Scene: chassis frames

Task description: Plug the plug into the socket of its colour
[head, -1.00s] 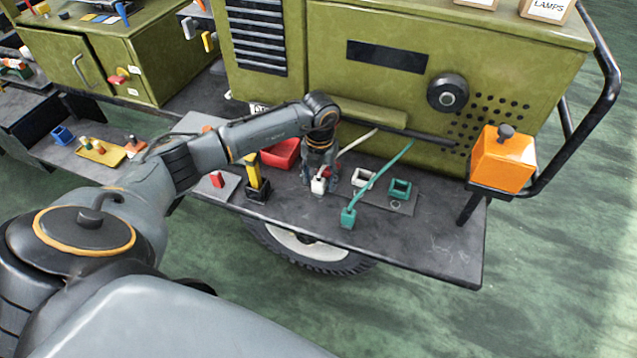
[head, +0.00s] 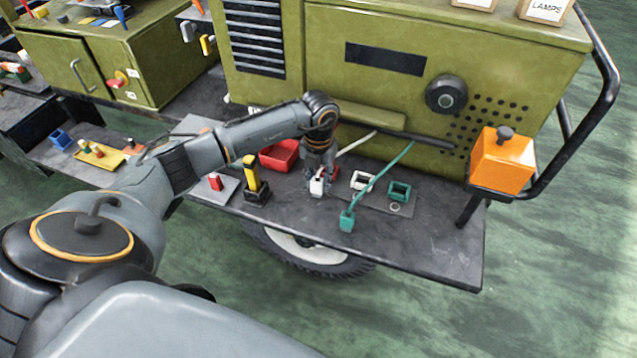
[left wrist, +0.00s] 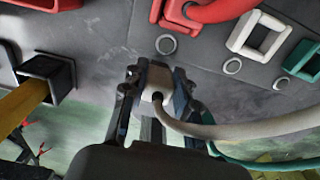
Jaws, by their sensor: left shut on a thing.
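My left gripper (head: 318,180) is shut on the white plug (head: 317,187), whose pale cable runs up and right; the plug also shows between the fingers in the left wrist view (left wrist: 157,82). The plug is at the deck, just left of the sockets; I cannot tell whether it touches the deck. The white socket (head: 361,181) is a square frame right of the gripper. The green socket (head: 399,190) is further right. A red socket (left wrist: 182,14) shows in the left wrist view. A teal plug (head: 347,221) with a teal cable stands in front of the sockets. My right gripper is not in view.
A red bin (head: 279,155) and a yellow-handled thing in a black holder (head: 256,182) stand left of the gripper. An orange box (head: 502,160) stands at the right end. The green cabinet rises behind. The front right of the deck (head: 440,240) is clear.

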